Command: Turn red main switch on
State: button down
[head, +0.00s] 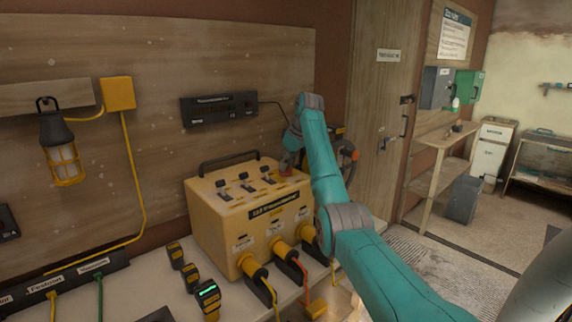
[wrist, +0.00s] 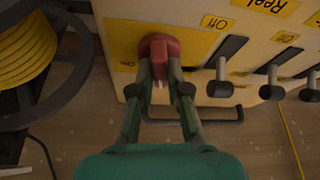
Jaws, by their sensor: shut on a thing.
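The red main switch (wrist: 160,47) sits on the yellow transformer box (head: 228,215). In the wrist view it is a red knob with a round base and a raised grip, beside a yellow label (wrist: 127,67) that is hard to read. My gripper (wrist: 160,78) is shut on the grip of the red switch, one finger on each side. In the head view a bit of red (head: 286,160) shows at the box's far right corner, below my wrist. My arm hides much of that side. I cannot tell which position the switch is in.
Several black levers (head: 246,184) stand on the box top beside the red switch, with a black carry handle (head: 228,160) behind. A cable reel (wrist: 30,50) is close on the other side. Plugs and cables (head: 282,248) stick out in front. Small yellow-black devices (head: 208,298) lie nearby.

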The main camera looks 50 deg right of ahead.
jog(key=m+h, duration=0.1)
jog(key=m, duration=0.1)
jog(key=m+h, duration=0.1)
jog(key=m, duration=0.2)
jog(key=shift+a+m+g, duration=0.15)
jog(key=shift+m+g, duration=0.15)
jog(key=shift+g, duration=0.1)
jog(key=m+h, duration=0.1)
jog(key=m, duration=0.1)
jog(key=m+g, duration=0.1)
jog(key=m, duration=0.2)
jog(key=shift+w+m+h, duration=0.1)
jog(key=shift+m+h, duration=0.2)
jog(key=shift+h, duration=0.1)
jog(key=shift+g, duration=0.3)
jog(key=c, duration=1.1)
grip_release()
jog(key=shift+c, duration=0.2)
jog(key=v, duration=0.7)
jog(key=shift+a+r, duration=0.15)
jog(key=shift+r, duration=0.05)
